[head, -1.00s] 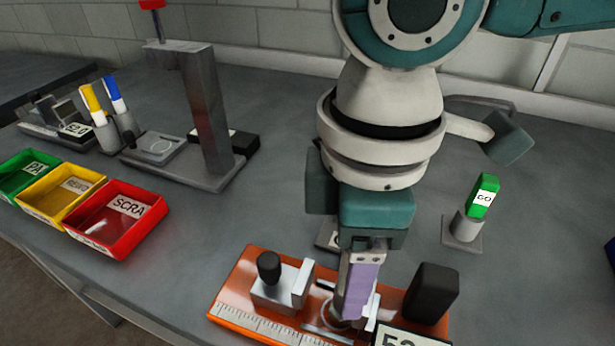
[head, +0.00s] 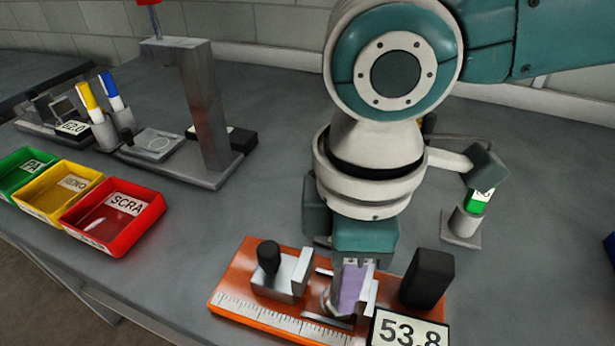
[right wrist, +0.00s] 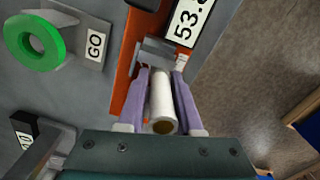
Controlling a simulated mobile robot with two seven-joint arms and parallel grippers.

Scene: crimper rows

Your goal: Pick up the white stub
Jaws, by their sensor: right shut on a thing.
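The white stub (right wrist: 161,98) is a pale cylinder with a brownish round end in the right wrist view. It lies between the purple fingers of my right gripper (right wrist: 160,76), which is shut on it. In the head view my right gripper (head: 350,300) points down at the orange measuring fixture (head: 232,288), between its black-knobbed clamp block and a black block. The fingers hide most or all of the stub there. I cannot tell whether the stub touches the fixture. My left gripper is not in view.
A display (head: 408,331) reading 53.8 stands at the fixture's front right. A green GO gauge (head: 474,203) on a post is behind right, partly covered by my arm. Red (head: 150,213), yellow and green trays are left. A metal stand (head: 205,115) and two markers stand behind.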

